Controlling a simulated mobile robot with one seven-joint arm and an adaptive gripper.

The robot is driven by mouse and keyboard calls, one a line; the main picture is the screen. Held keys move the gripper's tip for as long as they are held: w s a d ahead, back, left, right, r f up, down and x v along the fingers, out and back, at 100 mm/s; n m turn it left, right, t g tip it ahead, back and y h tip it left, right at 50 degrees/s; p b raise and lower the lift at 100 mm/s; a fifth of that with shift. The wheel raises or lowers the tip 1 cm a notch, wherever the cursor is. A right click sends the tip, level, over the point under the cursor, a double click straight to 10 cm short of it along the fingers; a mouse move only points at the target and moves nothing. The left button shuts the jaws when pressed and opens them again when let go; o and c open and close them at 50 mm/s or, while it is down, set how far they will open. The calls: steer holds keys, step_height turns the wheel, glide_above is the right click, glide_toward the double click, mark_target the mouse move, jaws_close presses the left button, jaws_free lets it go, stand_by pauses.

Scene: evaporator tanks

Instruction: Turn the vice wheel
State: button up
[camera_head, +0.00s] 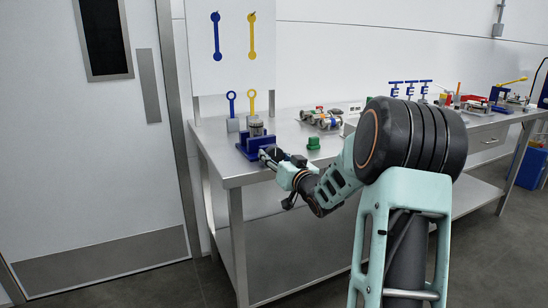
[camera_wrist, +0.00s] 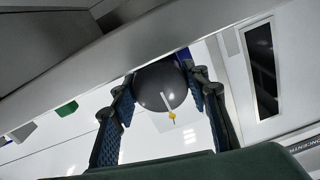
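The vice (camera_head: 254,143) is a blue block with a grey metal part on top, near the left front corner of the steel bench. In the wrist view a dark grey round wheel (camera_wrist: 158,88) with a white line and a small yellow mark shows; I take it to be the vice wheel. My gripper (camera_head: 270,156) is at the front of the vice, at the bench edge. In the wrist view my gripper (camera_wrist: 158,72) has its two blue-padded fingers wide apart, one on each side of the wheel. I cannot tell whether the pads touch it.
The steel bench (camera_head: 231,170) runs to the right. A green knob-like piece (camera_head: 313,142) and a valve assembly (camera_head: 322,119) lie right of the vice. A door (camera_head: 90,130) is at left.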

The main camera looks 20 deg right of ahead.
steer(key=c, duration=0.3)
steer(key=shift+f+b, duration=0.1)
steer(key=shift+b, duration=0.25)
steer(key=n+b, duration=0.2)
steer(key=n, duration=0.1)
steer(key=shift+f, duration=0.1)
steer(key=shift+n+b, duration=1.45)
steer(key=shift+n, duration=0.05)
steer(key=o, duration=1.2)
steer(key=shift+r, duration=0.2)
steer(key=shift+c, duration=0.2)
